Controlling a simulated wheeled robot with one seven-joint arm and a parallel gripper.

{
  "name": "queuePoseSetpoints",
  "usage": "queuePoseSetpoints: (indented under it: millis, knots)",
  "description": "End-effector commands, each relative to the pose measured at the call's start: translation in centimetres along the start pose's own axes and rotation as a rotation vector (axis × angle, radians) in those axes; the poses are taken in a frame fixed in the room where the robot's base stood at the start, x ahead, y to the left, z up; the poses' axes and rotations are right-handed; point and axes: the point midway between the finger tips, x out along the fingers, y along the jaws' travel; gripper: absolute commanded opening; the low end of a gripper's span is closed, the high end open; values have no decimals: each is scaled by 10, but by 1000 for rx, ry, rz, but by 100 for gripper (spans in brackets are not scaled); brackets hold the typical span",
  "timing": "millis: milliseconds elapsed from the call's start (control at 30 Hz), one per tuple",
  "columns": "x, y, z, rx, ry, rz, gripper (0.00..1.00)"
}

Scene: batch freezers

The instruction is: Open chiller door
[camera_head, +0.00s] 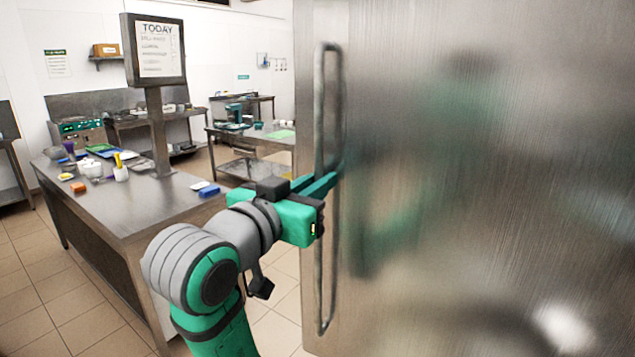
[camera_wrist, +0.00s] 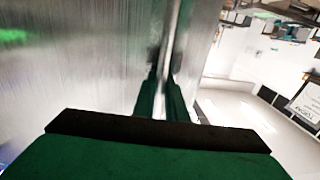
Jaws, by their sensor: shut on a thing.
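The chiller door (camera_head: 480,190) is a large brushed steel panel filling the right of the head view. It also fills the left of the wrist view (camera_wrist: 80,60). Its long vertical bar handle (camera_head: 322,262) runs near the door's left edge. My gripper (camera_head: 328,184) is at about the middle of the handle, with its green fingers shut on the bar. In the wrist view the two fingers (camera_wrist: 161,92) stand on either side of the handle (camera_wrist: 170,40). The exact contact is partly hidden by the fingers. The head view shows no clear gap at the door's left edge.
A steel counter (camera_head: 150,205) stands left of my arm, with a sign (camera_head: 157,50) on a post and small items on top. A blue block (camera_head: 209,191) lies near its right end. Further tables stand behind. Tiled floor (camera_head: 90,315) shows at lower left.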

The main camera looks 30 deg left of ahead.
Motion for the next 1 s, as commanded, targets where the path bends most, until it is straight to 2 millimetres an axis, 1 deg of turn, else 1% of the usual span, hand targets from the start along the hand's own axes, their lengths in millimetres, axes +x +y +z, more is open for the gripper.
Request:
queuePoseSetpoints:
  millis: [200,233,267,300,567,667,767,1000]
  knots:
    - [0,-1,-1,-1,2,-2,0]
    - [0,-1,-1,-1,2,-2,19]
    - [0,-1,-1,-1,2,-2,26]
    - [0,-1,-1,-1,2,-2,30]
    - [0,1,0,-1,1,1,30]
    - [-4,0,-1,-1,2,-1,30]
    - [-15,-2,-1,-1,2,-3,30]
    - [-60,-2,-1,1,4,-6,30]
